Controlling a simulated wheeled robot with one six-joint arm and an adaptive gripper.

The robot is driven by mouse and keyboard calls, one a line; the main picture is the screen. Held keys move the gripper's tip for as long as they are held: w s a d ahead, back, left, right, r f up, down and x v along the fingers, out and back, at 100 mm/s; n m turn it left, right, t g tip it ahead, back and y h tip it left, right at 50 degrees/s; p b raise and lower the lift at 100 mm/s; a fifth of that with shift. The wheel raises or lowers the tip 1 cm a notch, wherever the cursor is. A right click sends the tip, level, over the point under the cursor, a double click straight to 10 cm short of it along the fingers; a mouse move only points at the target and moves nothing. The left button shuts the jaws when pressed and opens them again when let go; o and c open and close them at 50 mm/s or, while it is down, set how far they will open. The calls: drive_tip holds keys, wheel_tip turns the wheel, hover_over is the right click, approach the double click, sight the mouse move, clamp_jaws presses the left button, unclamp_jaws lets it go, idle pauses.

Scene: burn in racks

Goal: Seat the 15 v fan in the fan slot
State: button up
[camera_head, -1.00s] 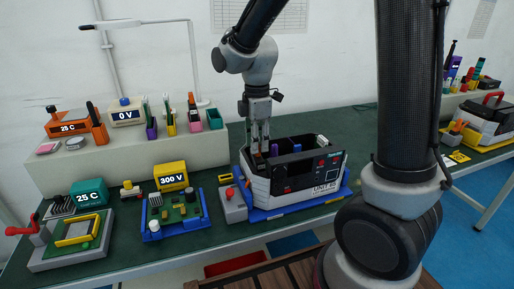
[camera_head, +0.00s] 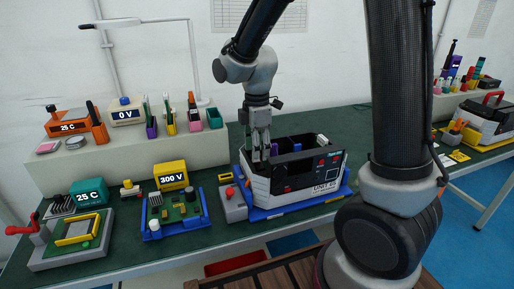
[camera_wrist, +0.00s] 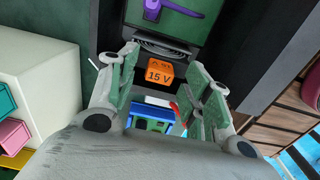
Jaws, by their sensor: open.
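The 15 v fan is a dark, finned block (camera_wrist: 163,47) with an orange "15 V" label (camera_wrist: 159,75), seen in the wrist view. It lies at the near end of the open unit's interior, by a green board. My gripper (camera_wrist: 160,68) is open, with one finger on each side of the label. Contact with the fan cannot be told. In the head view my gripper (camera_head: 261,159) reaches down into the left end of the white and black unit (camera_head: 305,180). The fan is hidden there, and its seating depth cannot be judged.
A purple part (camera_wrist: 172,9) lies on the green board inside the unit. A grey box with a red button (camera_head: 232,203) stands left of the unit. The blue board fixture (camera_head: 152,233) and yellow 300 V block (camera_head: 171,176) are further left. A raised shelf (camera_head: 130,157) runs behind.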

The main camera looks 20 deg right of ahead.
wheel_tip(320, 180, up, 12)
drive_tip(key=s+d+r+m+t, duration=0.3)
drive_tip(key=s+d+m+t, duration=0.1)
drive_tip(key=s+d+m, duration=1)
drive_tip(key=s+m, duration=0.4)
drive_tip(key=s, duration=0.1)
drive_tip(key=shift+d, duration=0.4)
drive_tip(key=shift+r, duration=0.1)
drive_tip(key=shift+c, duration=0.4)
